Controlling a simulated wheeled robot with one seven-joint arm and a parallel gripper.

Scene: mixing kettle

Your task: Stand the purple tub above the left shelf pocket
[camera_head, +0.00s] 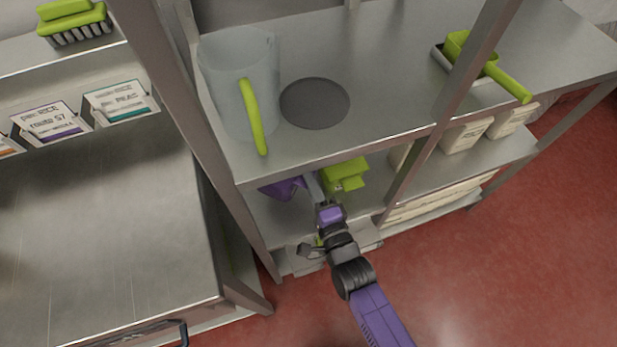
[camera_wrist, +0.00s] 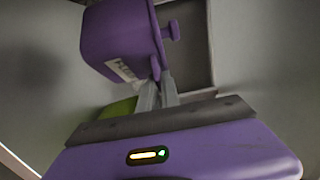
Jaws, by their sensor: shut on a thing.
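The purple tub (camera_wrist: 118,42) fills the upper left of the wrist view, tilted, with a white label on its lower side and a knob-ended handle on its right. My gripper (camera_wrist: 158,92) is shut on the tub at its lower right. In the head view the tub (camera_head: 281,188) shows only partly, under the edge of the upper shelf. My gripper (camera_head: 313,182) reaches in there beside it. A grey square recess with a raised rim (camera_wrist: 187,45) lies behind the tub in the wrist view; I cannot tell whether it is the left shelf pocket.
A green tub (camera_head: 345,173) stands just right of my gripper under the upper shelf (camera_head: 385,60). A clear jug (camera_head: 228,85) with a green handle and a dark disc (camera_head: 314,103) are on top. A shelf post (camera_head: 440,125) stands to the right.

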